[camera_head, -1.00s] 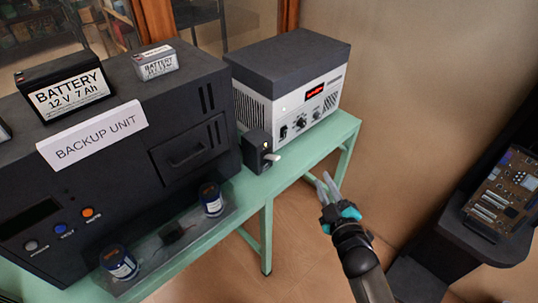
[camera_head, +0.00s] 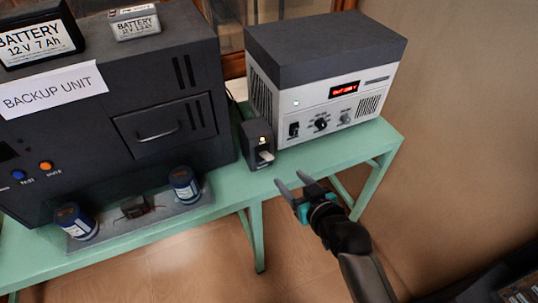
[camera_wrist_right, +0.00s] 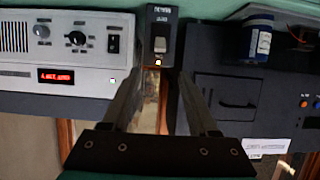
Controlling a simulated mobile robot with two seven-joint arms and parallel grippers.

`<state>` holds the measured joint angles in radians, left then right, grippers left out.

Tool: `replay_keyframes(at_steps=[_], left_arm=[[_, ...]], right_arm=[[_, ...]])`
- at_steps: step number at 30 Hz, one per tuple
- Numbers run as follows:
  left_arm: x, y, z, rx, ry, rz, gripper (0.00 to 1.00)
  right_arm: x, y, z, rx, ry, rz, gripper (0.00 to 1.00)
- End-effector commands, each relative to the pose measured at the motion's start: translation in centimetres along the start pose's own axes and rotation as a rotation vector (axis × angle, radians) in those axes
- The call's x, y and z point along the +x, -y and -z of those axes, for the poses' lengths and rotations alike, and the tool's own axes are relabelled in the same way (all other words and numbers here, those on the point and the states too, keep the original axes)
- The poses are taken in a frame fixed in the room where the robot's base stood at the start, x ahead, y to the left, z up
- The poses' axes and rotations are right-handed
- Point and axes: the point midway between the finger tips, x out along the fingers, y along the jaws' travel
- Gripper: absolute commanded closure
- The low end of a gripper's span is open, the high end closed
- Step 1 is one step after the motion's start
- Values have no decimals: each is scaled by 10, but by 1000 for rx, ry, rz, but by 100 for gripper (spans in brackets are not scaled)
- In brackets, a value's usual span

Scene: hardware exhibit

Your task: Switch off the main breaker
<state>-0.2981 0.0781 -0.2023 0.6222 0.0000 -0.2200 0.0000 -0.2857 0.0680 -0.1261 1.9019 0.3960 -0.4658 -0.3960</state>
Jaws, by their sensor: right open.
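A small dark box with a pale lever and a lit yellow lamp, which looks like the main breaker (camera_head: 251,144), stands on the green table between the backup unit and the grey-white device. Its lever (camera_head: 265,157) sticks out from the front. In the right wrist view the box (camera_wrist_right: 171,30) shows ahead, between the finger directions, with its lamp lit. My right gripper (camera_head: 292,181) is open and empty, in front of the table edge, just right of and nearer than the breaker, not touching it. My left gripper is not in view.
The black backup unit (camera_head: 60,150) is left of the breaker, with blue cylinders (camera_head: 185,185) on a plate before it. The device with a red display (camera_head: 318,80) stands close on the right. The green table's (camera_head: 228,190) front strip is clear before the breaker.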

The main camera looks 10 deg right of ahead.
Motion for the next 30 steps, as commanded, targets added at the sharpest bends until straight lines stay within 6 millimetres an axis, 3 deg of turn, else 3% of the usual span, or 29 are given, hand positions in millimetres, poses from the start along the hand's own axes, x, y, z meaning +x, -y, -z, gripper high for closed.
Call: replay_keyframes(at_steps=[21, 30], left_arm=[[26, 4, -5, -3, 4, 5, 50], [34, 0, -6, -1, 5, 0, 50]], right_arm=[[113, -1, 0, 0, -3, -3, 40], [141, -1, 0, -1, -2, -3, 40]])
